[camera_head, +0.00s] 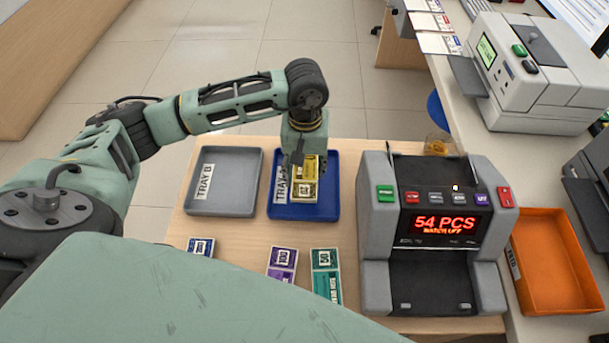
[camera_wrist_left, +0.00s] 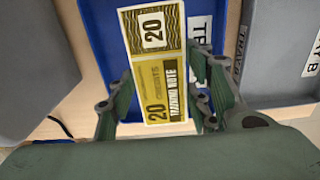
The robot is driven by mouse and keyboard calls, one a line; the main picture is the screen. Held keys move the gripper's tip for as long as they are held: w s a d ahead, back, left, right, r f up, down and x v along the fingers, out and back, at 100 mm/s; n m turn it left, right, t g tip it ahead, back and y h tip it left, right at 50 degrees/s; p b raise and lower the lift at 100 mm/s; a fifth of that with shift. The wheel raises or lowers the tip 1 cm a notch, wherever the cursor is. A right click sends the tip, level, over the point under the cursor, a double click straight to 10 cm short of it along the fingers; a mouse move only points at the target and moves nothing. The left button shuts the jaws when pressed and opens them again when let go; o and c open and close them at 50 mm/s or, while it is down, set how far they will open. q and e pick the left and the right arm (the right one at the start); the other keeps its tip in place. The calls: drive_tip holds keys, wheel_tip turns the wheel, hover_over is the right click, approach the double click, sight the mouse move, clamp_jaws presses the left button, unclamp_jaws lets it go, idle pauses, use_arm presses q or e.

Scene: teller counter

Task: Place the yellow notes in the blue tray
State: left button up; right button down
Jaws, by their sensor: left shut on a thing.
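The yellow notes (camera_head: 305,188) are a small bundle marked 20, over the blue tray (camera_head: 328,205) in the head view. My left gripper (camera_head: 302,160) comes down from above and is shut on the bundle. In the left wrist view the yellow notes (camera_wrist_left: 158,65) lie between the two fingers of my left gripper (camera_wrist_left: 160,100), with the blue tray (camera_wrist_left: 98,30) behind them. I cannot tell whether the bundle touches the tray floor. My right gripper is not in view.
A grey tray (camera_head: 222,203) labelled TRAY B stands left of the blue tray. A note counter (camera_head: 435,225) reading 54 PCS stands to the right, with an orange tray (camera_head: 550,250) beyond it. Purple notes (camera_head: 282,262), teal notes (camera_head: 325,270) and blue notes (camera_head: 201,246) lie in front.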

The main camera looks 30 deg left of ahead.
sight(305, 172)
use_arm(q)
drive_tip(key=shift+f, duration=0.35)
wheel_tip(305, 172, down, 3)
drive_tip(key=shift+f+p, duration=0.1)
drive_tip(key=shift+p, duration=0.2)
drive_tip(key=shift+f, duration=0.25)
drive_tip(key=o, duration=1.3)
drive_tip(key=shift+c, duration=0.2)
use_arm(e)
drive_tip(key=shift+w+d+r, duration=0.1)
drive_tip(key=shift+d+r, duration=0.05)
